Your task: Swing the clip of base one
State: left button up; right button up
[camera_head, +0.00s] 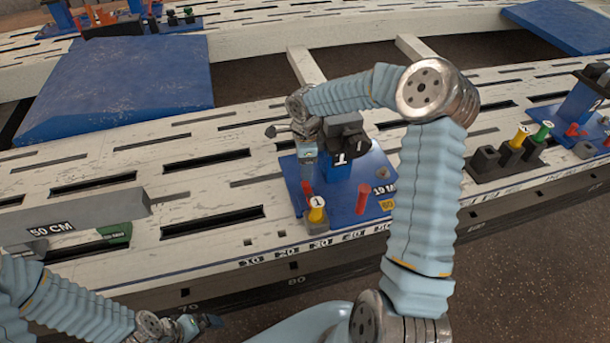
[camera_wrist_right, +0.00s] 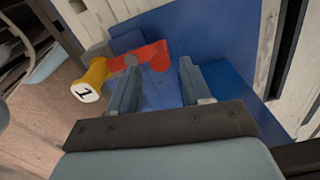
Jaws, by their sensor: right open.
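Base one is a blue plate (camera_head: 345,215) on the white bench with a dark block marked 1 on its post. In the head view this gripper (camera_head: 307,165) points down at the plate's left side. My left gripper (camera_head: 207,321) is low at the bench's front, its jaws unclear.
Another red clip (camera_head: 362,198) stands on the plate's right side. A grey 50 CM bar (camera_head: 75,215) lies at left. Another blue base (camera_head: 585,100) and a dark holder with yellow and green pegs (camera_head: 507,158) stand at right. The slotted bench between is mostly clear.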

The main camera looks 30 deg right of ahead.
aim_at(309, 192)
notch_tip(309, 192, down, 5)
jog(key=shift+r+b, duration=0.1)
jog(key=shift+b, duration=0.5)
jog(key=shift+c, duration=0.4)
